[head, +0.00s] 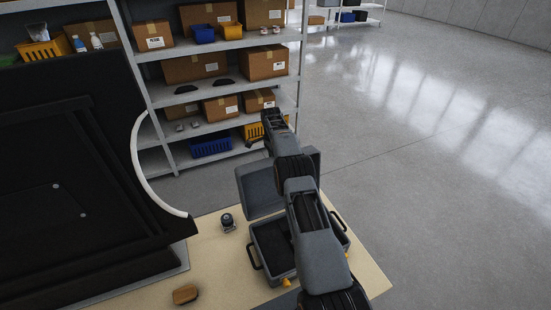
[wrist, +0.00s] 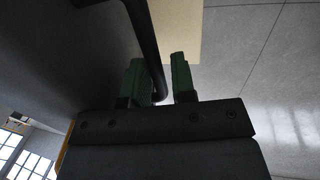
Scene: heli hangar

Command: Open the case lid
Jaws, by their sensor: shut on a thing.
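The case (head: 268,240) is grey with a dark inside and sits on the pale table, partly hidden by my arm. Its lid (head: 258,196) is raised well up from the body, on the far side. In the wrist view, a black handle bar (wrist: 146,40) runs down between the green fingers of my gripper (wrist: 160,78), and the lid's dark face (wrist: 60,60) fills the upper left. My gripper is shut on the handle. In the head view the fingers are hidden or too small to tell.
On the pale table (head: 218,265) stand a small dark round item (head: 227,221) and a brown block (head: 185,294). A large black panel (head: 70,180) fills the left. Shelves (head: 215,45) with boxes and bins stand behind. Floor (head: 430,170) at right is clear.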

